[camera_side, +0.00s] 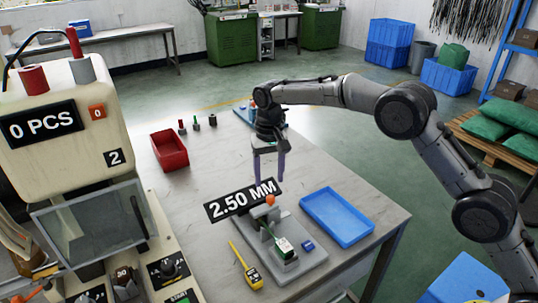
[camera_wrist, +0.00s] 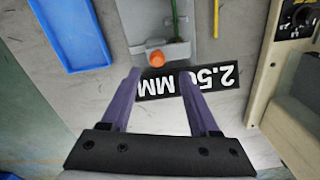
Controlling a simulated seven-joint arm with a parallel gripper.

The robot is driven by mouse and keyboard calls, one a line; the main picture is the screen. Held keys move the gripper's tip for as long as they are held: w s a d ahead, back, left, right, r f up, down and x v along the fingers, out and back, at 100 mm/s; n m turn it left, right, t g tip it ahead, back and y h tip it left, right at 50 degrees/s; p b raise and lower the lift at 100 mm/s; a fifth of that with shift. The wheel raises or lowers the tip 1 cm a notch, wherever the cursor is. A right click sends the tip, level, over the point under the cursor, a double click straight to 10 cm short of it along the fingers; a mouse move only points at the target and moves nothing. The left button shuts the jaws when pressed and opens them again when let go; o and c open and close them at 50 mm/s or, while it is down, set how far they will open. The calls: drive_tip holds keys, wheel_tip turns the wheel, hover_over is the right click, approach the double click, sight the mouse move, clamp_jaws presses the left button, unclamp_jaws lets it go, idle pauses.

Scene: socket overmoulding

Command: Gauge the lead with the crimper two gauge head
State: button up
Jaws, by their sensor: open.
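The gauge head (camera_side: 293,263) is a grey block on a grey base on the table, with an orange knob (camera_side: 270,200) at its far end. A lead with a green wire (camera_wrist: 174,20) lies along it, and a green and white piece (camera_side: 284,246) sits at its near end. A black sign (camera_side: 243,199) reading 2.50 MM stands by the knob. My gripper (camera_side: 268,180) is open and empty, with purple fingers pointing down above the table behind the sign. In the wrist view its fingers (camera_wrist: 160,73) are spread on either side of the sign, short of the orange knob (camera_wrist: 155,58).
The crimper (camera_side: 60,130), marked 2 and 0 PCS, stands at the left. A blue tray (camera_side: 368,235) lies right of the gauge head, and a small blue block (camera_side: 307,245) is beside it. A yellow tool (camera_side: 248,268) lies left. A red bin (camera_side: 170,150) and small pegs (camera_side: 197,124) are behind.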

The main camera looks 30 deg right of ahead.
wheel_tip(320, 180, up, 7)
drive_tip(key=shift+r, duration=0.2)
idle(0.3)
drive_tip(key=s+d+r+t, duration=0.1)
drive_tip(key=s+d+r, duration=0.2)
drive_tip(key=r, duration=0.4)
drive_tip(key=s+d+r+t, duration=0.1)
drive_tip(key=s+d+r, duration=0.1)
drive_tip(key=r, duration=0.5)
drive_tip(key=s+d+r+t, duration=0.1)
drive_tip(key=s+d+r, duration=0.2)
drive_tip(key=s, duration=0.3)
drive_tip(key=s+d+r+t, duration=0.1)
drive_tip(key=s+d+r, duration=0.1)
drive_tip(key=s+r, duration=0.3)
drive_tip(key=s+d+f+t, duration=0.1)
drive_tip(key=s+d+f, duration=0.1)
drive_tip(key=s, duration=0.6)
drive_tip(key=s+d+f, duration=0.2)
drive_tip(key=s+f, duration=0.1)
drive_tip(key=s, duration=0.6)
drive_tip(key=s+f+n, duration=0.3)
drive_tip(key=s+f, duration=0.4)
drive_tip(key=f, duration=0.4)
drive_tip(key=shift+d+f+t, duration=0.15)
drive_tip(key=shift+f+t, duration=0.05)
drive_tip(key=shift+t, duration=0.1)
